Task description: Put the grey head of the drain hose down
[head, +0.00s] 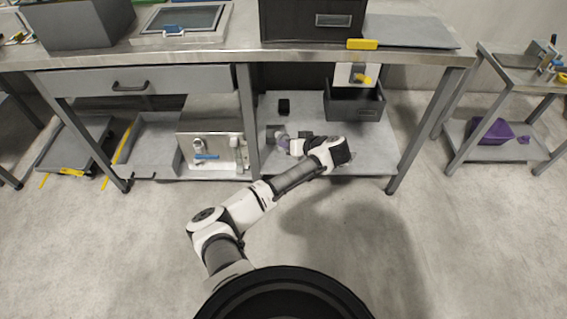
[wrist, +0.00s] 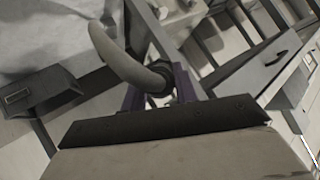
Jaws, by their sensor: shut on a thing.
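My gripper (head: 283,141) is low over the lower shelf under the bench, a little right of the middle leg. In the wrist view its two purple fingers (wrist: 160,88) are shut on the dark grey head of the drain hose (wrist: 160,74). The pale grey hose (wrist: 118,58) curves up and away from that head. In the head view the held head is small and partly hidden by my wrist, and I cannot tell whether it touches the shelf.
Bench legs flank my arm. A side cart holds a purple container (head: 491,132).

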